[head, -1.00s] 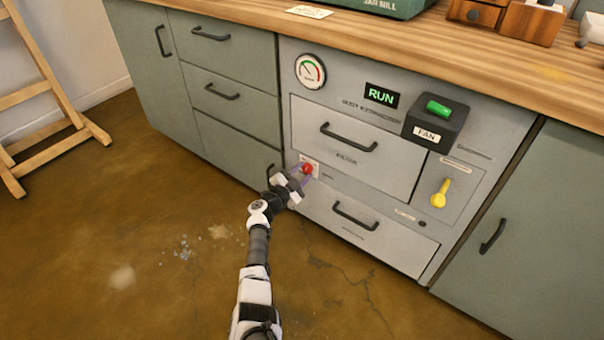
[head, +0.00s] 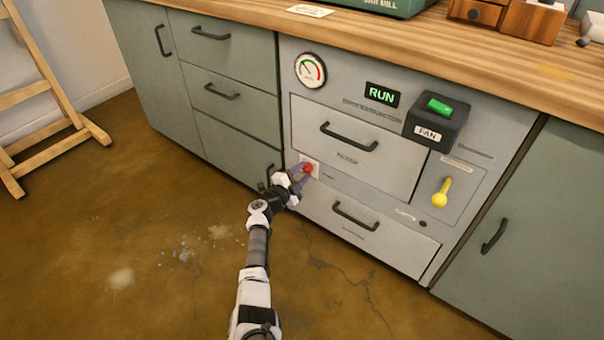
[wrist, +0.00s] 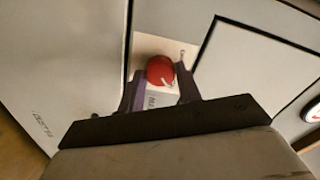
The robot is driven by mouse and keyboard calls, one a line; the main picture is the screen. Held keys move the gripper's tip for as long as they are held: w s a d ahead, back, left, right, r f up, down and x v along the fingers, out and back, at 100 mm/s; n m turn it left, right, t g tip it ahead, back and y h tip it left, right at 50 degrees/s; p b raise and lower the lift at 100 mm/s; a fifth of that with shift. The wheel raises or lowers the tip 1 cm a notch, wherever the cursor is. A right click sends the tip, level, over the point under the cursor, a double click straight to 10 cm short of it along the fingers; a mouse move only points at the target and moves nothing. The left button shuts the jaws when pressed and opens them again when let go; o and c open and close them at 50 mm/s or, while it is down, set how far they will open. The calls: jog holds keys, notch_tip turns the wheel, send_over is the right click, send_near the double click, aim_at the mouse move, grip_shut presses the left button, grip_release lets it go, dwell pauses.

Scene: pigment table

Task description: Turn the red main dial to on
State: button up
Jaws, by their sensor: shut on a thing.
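The red main dial (head: 308,169) sits on a small pale plate on the grey panel, between the two drawers at their left end. In the wrist view the red dial (wrist: 161,70) shows as a round knob with a white mark on its lower right part. My gripper (head: 302,172) is at the dial, with its purple fingers on either side of it. The gripper (wrist: 161,88) is shut on the dial. The label on the plate is partly hidden by the fingers and not readable.
A lit green RUN sign (head: 382,95), a gauge (head: 310,71), a black FAN box (head: 436,122) with a green switch and a yellow lever (head: 441,192) are on the panel. Drawer handles (head: 349,137) stick out above and below (head: 355,215) the dial. The floor in front is clear.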

jog(key=o, duration=1)
jog(key=shift+s+a+r+p, duration=0.2)
jog(key=shift+s+a+p, duration=0.25)
jog(key=shift+p, duration=0.25)
jog(key=p+v, duration=0.8)
jog(key=v, duration=0.4)
jog(key=shift+s+f, duration=0.2)
jog(key=shift+s, duration=0.05)
